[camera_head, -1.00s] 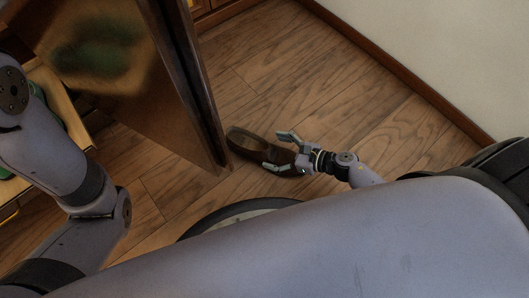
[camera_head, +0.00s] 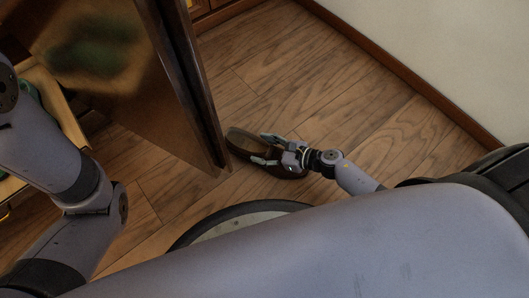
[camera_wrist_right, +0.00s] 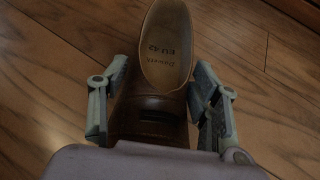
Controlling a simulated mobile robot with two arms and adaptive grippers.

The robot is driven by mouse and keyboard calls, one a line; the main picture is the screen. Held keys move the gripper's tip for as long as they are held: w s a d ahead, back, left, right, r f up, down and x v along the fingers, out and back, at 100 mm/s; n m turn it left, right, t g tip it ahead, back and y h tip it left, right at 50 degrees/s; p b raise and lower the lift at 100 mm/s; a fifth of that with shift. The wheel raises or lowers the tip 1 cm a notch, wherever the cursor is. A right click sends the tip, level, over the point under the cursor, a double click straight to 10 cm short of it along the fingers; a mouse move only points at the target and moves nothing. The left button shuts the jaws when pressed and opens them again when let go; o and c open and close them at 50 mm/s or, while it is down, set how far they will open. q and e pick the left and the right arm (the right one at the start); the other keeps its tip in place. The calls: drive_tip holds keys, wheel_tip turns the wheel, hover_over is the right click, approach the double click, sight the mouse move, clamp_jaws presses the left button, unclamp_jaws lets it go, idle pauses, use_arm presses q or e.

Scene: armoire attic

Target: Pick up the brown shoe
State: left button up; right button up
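The brown shoe (camera_head: 240,140) lies on the wooden floor beside the lower edge of the open door. In the right wrist view the shoe (camera_wrist_right: 150,105) is seen from above, its light insole with printed lettering at the top. My right gripper (camera_head: 262,148) reaches over the shoe from the right. In the right wrist view the fingers of my right gripper (camera_wrist_right: 158,98) are open, one on each side of the shoe. Small gaps seem to show beside it. The toe is hidden under the gripper body. My left arm is at the left edge; its gripper is out of the picture.
The dark wooden door (camera_head: 180,90) stands open just left of the shoe. A shelf or drawer (camera_head: 62,115) with green items shows behind my left arm. A pale wall (camera_head: 440,50) with a brown baseboard bounds the right. The floor (camera_head: 300,75) beyond the shoe is clear.

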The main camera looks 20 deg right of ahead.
drive_tip(key=c, duration=0.9)
drive_tip(key=shift+c, duration=0.3)
drive_tip(key=shift+r, duration=0.2)
